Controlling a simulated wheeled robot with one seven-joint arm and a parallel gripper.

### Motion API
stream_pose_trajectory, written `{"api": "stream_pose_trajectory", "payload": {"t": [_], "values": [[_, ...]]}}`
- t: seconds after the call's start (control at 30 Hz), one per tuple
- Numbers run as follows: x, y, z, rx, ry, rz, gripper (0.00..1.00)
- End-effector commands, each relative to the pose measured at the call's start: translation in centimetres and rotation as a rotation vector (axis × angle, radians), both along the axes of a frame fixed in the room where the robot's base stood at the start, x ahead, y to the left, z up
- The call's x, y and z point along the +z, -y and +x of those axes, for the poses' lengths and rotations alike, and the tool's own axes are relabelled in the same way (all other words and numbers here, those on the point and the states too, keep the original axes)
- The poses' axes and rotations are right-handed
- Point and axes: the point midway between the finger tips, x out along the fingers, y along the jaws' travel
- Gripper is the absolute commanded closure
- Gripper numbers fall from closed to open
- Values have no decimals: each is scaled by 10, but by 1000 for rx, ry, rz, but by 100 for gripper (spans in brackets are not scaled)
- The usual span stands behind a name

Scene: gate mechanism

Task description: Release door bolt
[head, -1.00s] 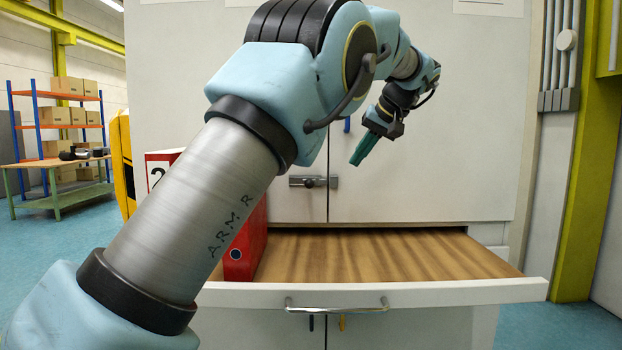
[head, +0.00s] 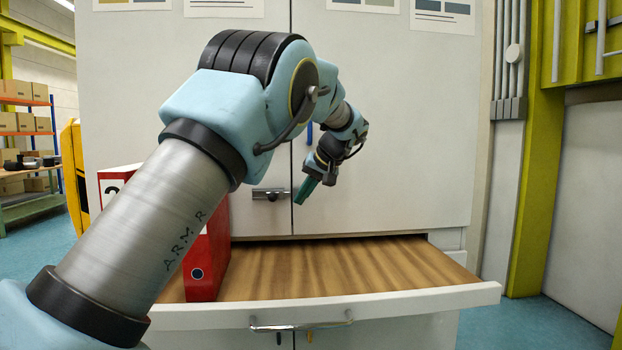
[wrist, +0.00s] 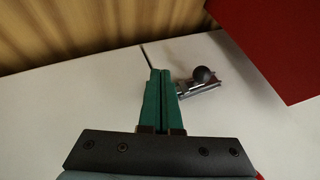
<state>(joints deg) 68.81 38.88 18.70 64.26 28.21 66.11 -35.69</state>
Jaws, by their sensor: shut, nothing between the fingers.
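The door bolt (head: 272,194) is a small metal slide with a dark round knob on the left cabinet door, close beside the seam. In the wrist view the bolt (wrist: 199,86) and its knob lie just right of the fingers. My gripper (head: 299,200) has green fingers, shut together and empty, pointing down and left just right of the bolt. In the wrist view the shut fingertips (wrist: 160,73) cover part of the seam and the bolt's near end. I cannot tell whether they touch it, or how far the bolt reaches across the seam.
An open drawer (head: 340,268) with a wood-grained inside juts out below the doors. A red binder (head: 207,262) stands at its left, partly behind my arm. A blue handle (head: 309,132) is above the bolt. The drawer's right side is clear.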

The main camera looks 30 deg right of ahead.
Motion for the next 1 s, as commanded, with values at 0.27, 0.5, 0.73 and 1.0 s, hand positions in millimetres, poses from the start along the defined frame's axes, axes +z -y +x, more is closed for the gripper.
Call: {"api": "stream_pose_trajectory", "payload": {"t": [0.27,0.5,0.73,1.0], "values": [[7,-27,21,2,-1,-1,100],[7,-32,24,1,0,-1,100],[6,-33,24,1,0,-1,100],[4,-65,40,4,1,-1,100]]}}
